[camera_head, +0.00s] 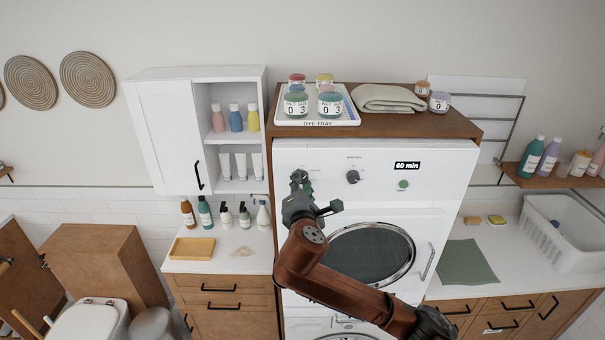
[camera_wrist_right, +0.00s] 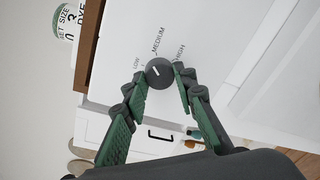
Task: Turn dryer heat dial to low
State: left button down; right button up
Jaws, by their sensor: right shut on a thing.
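The white dryer (camera_head: 440,165) stands in the middle of the head view, under a brown wooden top. Its heat dial (camera_wrist_right: 159,72) is a dark round knob with a short white mark. LOW, MEDIUM and HIGH are printed around it, left to right, in the right wrist view. I cannot tell surely which word the mark points at. My right gripper (camera_head: 300,182) has its green-padded fingers (camera_wrist_right: 161,80) on either side of the dial, shut on it. In the head view the gripper largely hides the dial. My left gripper is not in view.
A second dark dial (camera_head: 353,177), a green button (camera_head: 403,184) and a "60 min" display (camera_head: 407,166) are to the right on the panel. The round door (camera_head: 370,252) is below, partly behind my arm. A dye tray (camera_head: 348,121) with jars is on top.

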jog(key=shift+a+f+n+h+p, duration=0.1)
jog(key=shift+n+h+p, duration=0.15)
jog(key=shift+n+p, duration=1.35)
jog(key=shift+f+n+h+p, duration=0.1)
jog(key=shift+n+h+p, duration=0.15)
jog(key=shift+n+p, duration=1.3)
jog(key=shift+n+b, duration=0.35)
jog(key=shift+n, duration=0.2)
jog(key=o, duration=1.2)
jog(key=shift+r, duration=0.1)
jog(key=shift+c, duration=0.2)
jog(key=s, duration=1.2)
jog(key=shift+a+r, duration=0.3)
jog(key=shift+r, duration=0.15)
